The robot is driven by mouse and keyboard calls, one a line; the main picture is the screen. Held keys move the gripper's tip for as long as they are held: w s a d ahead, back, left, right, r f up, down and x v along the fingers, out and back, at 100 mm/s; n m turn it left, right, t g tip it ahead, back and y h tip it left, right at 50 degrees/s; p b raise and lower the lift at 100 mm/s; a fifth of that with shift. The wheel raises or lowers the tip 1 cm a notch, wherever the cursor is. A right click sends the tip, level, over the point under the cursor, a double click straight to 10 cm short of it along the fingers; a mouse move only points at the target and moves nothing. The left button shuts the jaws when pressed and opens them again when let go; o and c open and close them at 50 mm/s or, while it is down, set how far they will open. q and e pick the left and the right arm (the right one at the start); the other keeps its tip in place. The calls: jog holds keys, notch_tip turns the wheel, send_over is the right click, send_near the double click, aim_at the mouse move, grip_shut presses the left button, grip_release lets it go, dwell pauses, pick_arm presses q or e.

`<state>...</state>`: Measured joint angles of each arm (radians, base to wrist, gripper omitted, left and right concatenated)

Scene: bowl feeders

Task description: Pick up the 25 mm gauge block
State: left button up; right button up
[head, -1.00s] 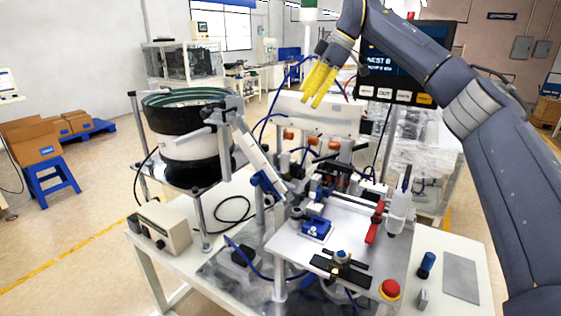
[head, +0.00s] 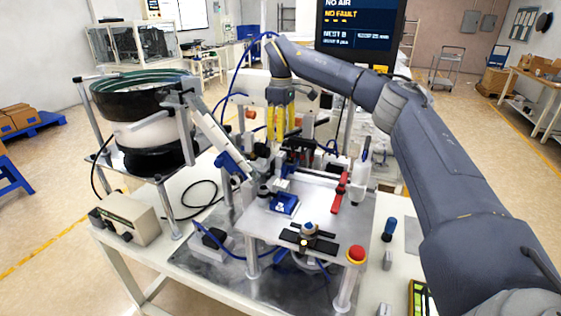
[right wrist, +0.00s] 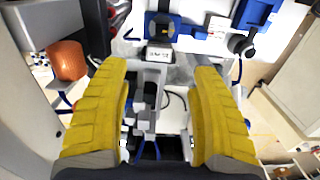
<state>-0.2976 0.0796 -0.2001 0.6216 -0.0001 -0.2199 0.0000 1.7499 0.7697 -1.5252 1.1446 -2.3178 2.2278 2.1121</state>
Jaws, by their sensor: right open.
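A small grey upright block (head: 388,258) stands on the white bench top at the right, just in front of a blue-capped piece; it may be the 25 mm gauge block. A second small grey block (head: 384,309) shows at the lower edge; I cannot read a size on either. My right gripper (head: 281,122) is far from both, high over the back of the machine, with yellow fingers pointing down. In the right wrist view its fingers (right wrist: 160,105) are wide apart and empty, above grey track parts. Neither block can be made out there. My left gripper is not in view.
The bowl feeder (head: 150,120) stands at the left, with a control box (head: 130,218) below it. A blue nest (head: 285,204), a red lever (head: 340,192) and a red button (head: 356,254) stand up from the machine plate. A screen (head: 358,35) rises behind.

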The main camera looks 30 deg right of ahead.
aim_at(281, 154)
jog(key=shift+w+f, duration=0.15)
jog(key=shift+f, duration=4.25)
grip_shut()
